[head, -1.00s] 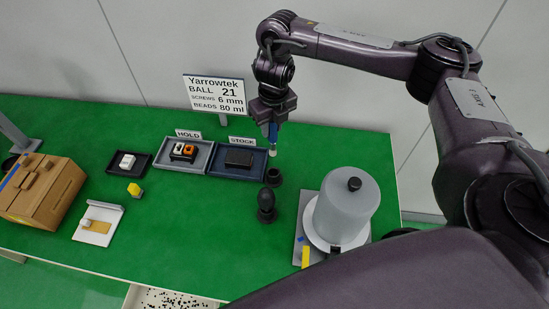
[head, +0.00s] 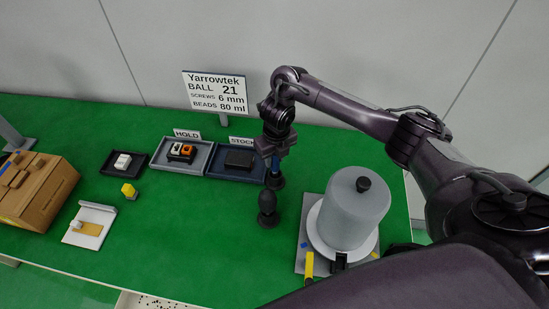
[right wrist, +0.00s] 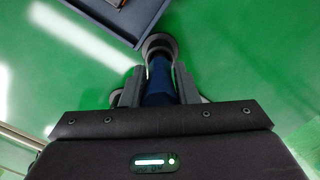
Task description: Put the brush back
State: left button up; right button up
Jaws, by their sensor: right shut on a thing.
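My right gripper (head: 274,160) is shut on the blue brush (head: 274,170). The brush points down, and its lower end is at or inside the small dark round holder (head: 278,183). In the right wrist view, the blue handle (right wrist: 159,80) is between the two fingers, and the holder's round rim (right wrist: 159,42) shows just beyond it. The bristle end is hidden, so I cannot tell how deep it sits. My left gripper is not in view.
The STOCK tray (head: 212,170) is close behind on the left, and the HOLD tray (head: 190,166) is farther left. A grey lidded canister (head: 348,210) stands to the right.

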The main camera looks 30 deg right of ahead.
jog(key=shift+f, duration=0.2)
jog(key=o, duration=1.1)
jog(key=shift+c, duration=0.2)
jog(key=shift+r, duration=0.1)
jog(key=shift+r, duration=0.5)
jog(key=r+p, duration=0.1)
jog(key=r, duration=0.2)
jog(key=r+p, duration=0.1)
jog(key=r, duration=0.2)
jog(key=s+r+p, duration=0.1)
jog(key=r+p, duration=0.1)
jog(key=r, duration=0.1)
jog(key=shift+r, duration=1.15)
